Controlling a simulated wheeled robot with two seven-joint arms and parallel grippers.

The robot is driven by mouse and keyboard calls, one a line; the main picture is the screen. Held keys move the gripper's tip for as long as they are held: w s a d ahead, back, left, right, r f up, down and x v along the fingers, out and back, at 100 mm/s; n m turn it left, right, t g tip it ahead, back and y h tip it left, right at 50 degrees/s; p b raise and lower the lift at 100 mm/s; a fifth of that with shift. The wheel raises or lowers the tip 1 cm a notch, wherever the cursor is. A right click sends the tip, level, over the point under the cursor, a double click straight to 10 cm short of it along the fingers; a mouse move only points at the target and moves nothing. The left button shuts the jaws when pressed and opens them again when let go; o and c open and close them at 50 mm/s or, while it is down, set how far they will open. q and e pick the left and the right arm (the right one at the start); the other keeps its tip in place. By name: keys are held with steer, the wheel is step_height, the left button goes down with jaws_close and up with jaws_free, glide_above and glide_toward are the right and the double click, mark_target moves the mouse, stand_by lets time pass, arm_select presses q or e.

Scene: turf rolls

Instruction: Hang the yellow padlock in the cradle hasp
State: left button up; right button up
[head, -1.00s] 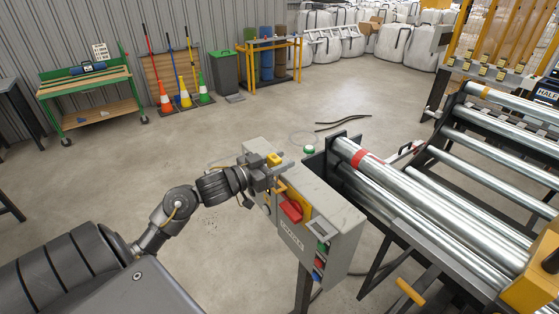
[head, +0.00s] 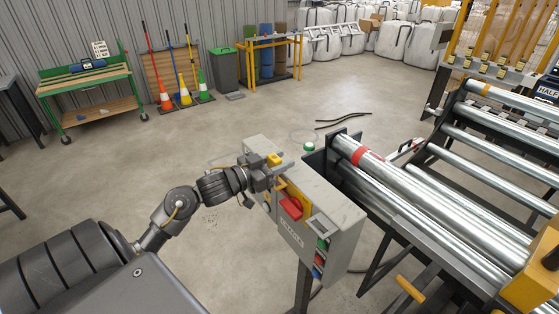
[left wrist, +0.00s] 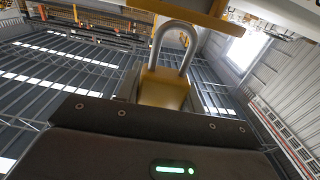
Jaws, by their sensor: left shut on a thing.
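In the head view the fingers mostly hide the padlock. I cannot clearly make out the cradle hasp. My right gripper is out of view.
The control box has a red handle (head: 291,207) on a yellow plate and several coloured buttons. Steel rollers (head: 430,205) fill the right side. Open concrete floor (head: 130,190) lies behind and left.

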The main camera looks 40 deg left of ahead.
arm_select(q)
steer(key=shift+f+b, duration=1.15)
steer(key=shift+f, duration=0.9)
steer(key=o, duration=1.1)
steer(key=b+v, duration=0.2)
steer(key=v, duration=0.9)
steer(key=shift+b, duration=0.3)
steer(key=shift+w, duration=0.1)
